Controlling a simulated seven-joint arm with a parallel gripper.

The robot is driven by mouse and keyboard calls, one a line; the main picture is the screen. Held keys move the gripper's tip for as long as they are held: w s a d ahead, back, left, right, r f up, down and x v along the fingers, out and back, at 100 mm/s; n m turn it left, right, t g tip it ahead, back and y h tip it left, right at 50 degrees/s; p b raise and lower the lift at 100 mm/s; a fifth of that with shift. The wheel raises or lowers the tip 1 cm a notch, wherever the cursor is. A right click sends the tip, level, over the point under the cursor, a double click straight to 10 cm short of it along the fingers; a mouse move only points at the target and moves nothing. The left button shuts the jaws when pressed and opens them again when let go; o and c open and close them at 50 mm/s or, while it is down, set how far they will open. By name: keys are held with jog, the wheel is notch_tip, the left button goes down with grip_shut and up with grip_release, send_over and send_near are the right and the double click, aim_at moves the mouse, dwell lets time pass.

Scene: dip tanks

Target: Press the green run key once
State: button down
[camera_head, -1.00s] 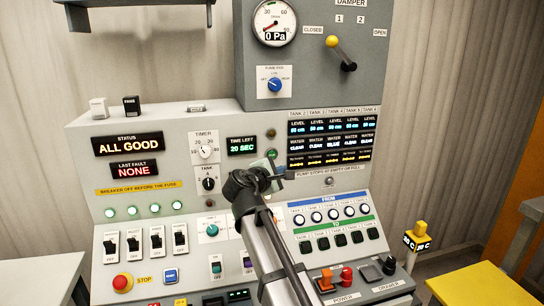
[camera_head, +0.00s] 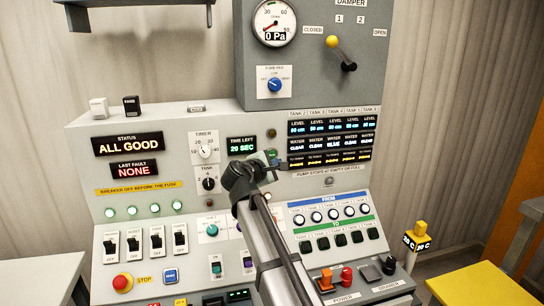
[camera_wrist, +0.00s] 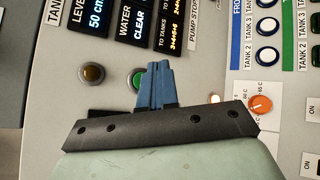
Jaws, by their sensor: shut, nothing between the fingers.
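A round green key (camera_wrist: 136,81) shows in the wrist view, partly hidden behind my blue fingers; no label on it can be read. It also shows small in the head view (camera_head: 271,154), beside the TIME LEFT display. My gripper (camera_wrist: 157,66) is shut and empty, its fingertips together just right of the green key in the wrist view. In the head view my gripper (camera_head: 277,163) is at the panel just below the key. I cannot tell whether the tips touch the panel.
A dark amber lamp (camera_wrist: 92,73) sits left of the green key. Tank displays (camera_head: 330,140) are to the right, and a TIME LEFT display (camera_head: 242,146) reads 20 SEC. The status display (camera_head: 128,143) reads ALL GOOD. An orange knob (camera_wrist: 261,105) is right of my gripper.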

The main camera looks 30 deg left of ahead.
aim_at(272, 158)
jog(key=shift+w+a, duration=1.35)
jog(key=shift+w, duration=0.1)
dwell(1.0)
jog(key=shift+w+a, duration=0.2)
jog(key=shift+a, duration=0.1)
jog(key=shift+w+a, duration=0.3)
dwell(0.9)
jog(key=shift+s+d, duration=0.1)
dwell(0.4)
jog(key=shift+s+d, duration=0.5)
jog(key=shift+s+d, duration=1.75)
jog(key=shift+d, duration=0.05)
